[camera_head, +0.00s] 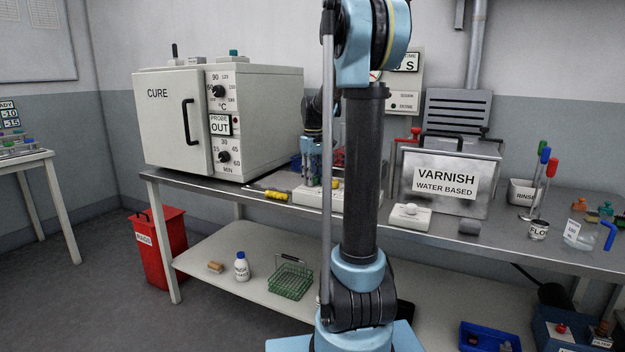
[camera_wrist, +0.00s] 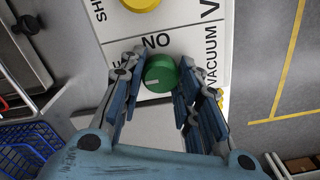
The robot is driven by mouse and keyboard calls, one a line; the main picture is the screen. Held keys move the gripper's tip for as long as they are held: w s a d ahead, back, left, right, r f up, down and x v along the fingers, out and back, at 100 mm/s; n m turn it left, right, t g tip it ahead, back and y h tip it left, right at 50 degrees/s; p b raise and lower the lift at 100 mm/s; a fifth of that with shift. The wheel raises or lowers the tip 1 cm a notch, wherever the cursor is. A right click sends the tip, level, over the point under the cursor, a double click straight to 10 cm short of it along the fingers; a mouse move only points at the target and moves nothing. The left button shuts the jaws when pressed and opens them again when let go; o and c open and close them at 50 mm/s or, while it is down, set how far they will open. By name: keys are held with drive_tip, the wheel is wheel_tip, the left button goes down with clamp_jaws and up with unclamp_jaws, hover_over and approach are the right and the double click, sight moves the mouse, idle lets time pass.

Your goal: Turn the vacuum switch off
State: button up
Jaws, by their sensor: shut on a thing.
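A green round knob (camera_wrist: 160,74) with a white pointer mark sits on a white panel (camera_wrist: 180,38) lettered VACUUM. The pointer mark lies toward the left of the knob in the wrist view. Letters that read NO stand just above the knob. My gripper (camera_wrist: 162,84) is shut on the green knob, one finger on each side. In the head view my gripper (camera_head: 316,184) is down at the low white control box (camera_head: 308,197) on the bench. My own arm hides part of that box, and the green knob cannot be made out there.
A yellow knob (camera_wrist: 140,2) is on the same panel. A blue basket (camera_wrist: 28,148) is at the lower left in the wrist view. The CURE oven (camera_head: 160,120) stands left of my gripper, and the VARNISH tank (camera_head: 475,180) stands to the right.

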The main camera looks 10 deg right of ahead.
drive_tip(key=o, duration=1.1)
drive_tip(key=shift+c, duration=0.2)
wheel_tip(320, 180, up, 12)
drive_tip(key=shift+f, duration=0.1)
